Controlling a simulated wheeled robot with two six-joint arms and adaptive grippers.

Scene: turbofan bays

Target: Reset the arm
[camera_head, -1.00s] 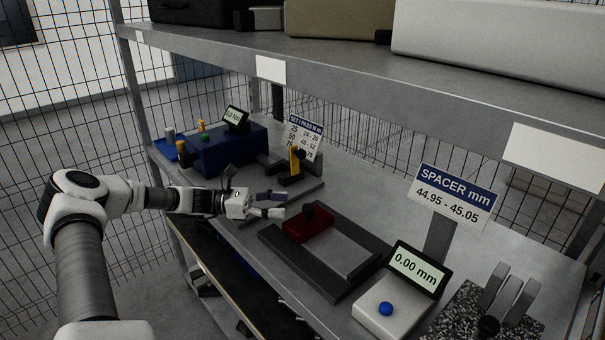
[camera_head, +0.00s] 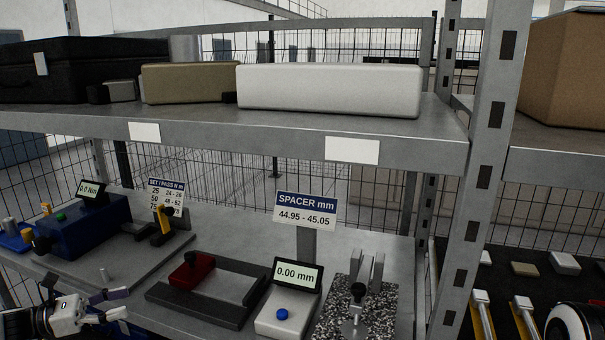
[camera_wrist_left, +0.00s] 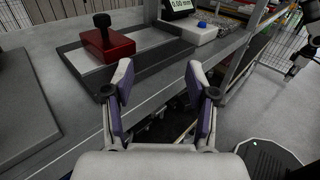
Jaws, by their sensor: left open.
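My left gripper (camera_head: 122,303) is at the lower left of the head view, in front of the workbench edge. In the left wrist view its two fingers (camera_wrist_left: 160,72) are spread apart with nothing between them. The red block with a black knob (camera_head: 192,270) sits in a dark grey fixture (camera_head: 232,318) to the right of the gripper. The red block (camera_wrist_left: 108,45) also shows at the upper left of the left wrist view, apart from the fingers. My right gripper does not show.
A gauge reading 0.00 mm (camera_head: 297,275) and a speckled stone plate (camera_head: 385,305) stand right of the fixture. A blue torque unit (camera_head: 90,228) is at the left. A shelf (camera_head: 240,127) with cases runs above. A metal post (camera_head: 485,170) stands right.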

